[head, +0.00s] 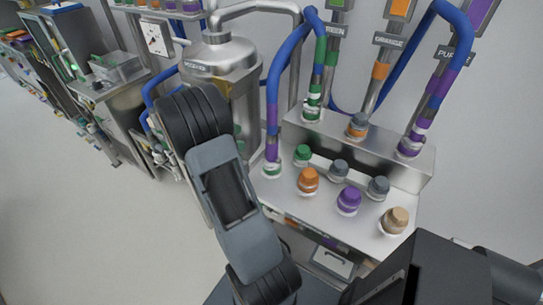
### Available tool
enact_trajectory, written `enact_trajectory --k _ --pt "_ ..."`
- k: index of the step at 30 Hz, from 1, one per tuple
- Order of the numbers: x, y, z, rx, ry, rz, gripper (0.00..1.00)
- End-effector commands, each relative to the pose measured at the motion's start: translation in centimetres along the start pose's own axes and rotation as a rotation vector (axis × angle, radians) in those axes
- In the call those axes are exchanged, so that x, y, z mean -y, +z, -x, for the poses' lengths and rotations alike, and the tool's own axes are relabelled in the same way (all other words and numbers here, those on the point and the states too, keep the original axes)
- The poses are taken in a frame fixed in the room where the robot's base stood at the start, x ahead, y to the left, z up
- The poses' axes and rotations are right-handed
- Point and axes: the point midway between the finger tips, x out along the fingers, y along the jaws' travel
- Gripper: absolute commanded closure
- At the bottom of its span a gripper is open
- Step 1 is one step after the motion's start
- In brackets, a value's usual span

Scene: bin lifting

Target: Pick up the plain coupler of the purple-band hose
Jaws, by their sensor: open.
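Two blue hoses with purple bands are in the head view. The left hose (274,85) hangs from an arch and has a purple band (272,147) above its lower end. That end has a pale coupler (272,168) with some green, at the bench's left edge. The right hose (464,35) slopes down from near the PURPLE sign (455,54) and has purple parts (422,124). Its lower end (409,147) meets the metal ledge. I cannot tell which end is the plain coupler. I cannot make out my gripper's jaws in this view.
Green (302,153), orange (308,180), purple (349,199) and tan (396,219) caps stand on the bench, with grey ones among them. A metal tank (219,62) stands behind my arm. Open floor (90,210) lies to the left.

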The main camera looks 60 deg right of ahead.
Motion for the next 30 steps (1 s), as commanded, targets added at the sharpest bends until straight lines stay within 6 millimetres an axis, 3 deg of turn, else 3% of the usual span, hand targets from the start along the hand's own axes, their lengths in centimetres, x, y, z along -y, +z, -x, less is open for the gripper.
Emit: enact_trajectory --k 9,20,30 --pt "0.0 0.1 -5.6 0.008 -0.006 0.006 0.24" --pt "-0.1 0.1 -8.2 0.007 -0.003 0.006 0.24" --pt "-0.4 -0.1 -12.3 0.006 -0.005 0.006 0.24"
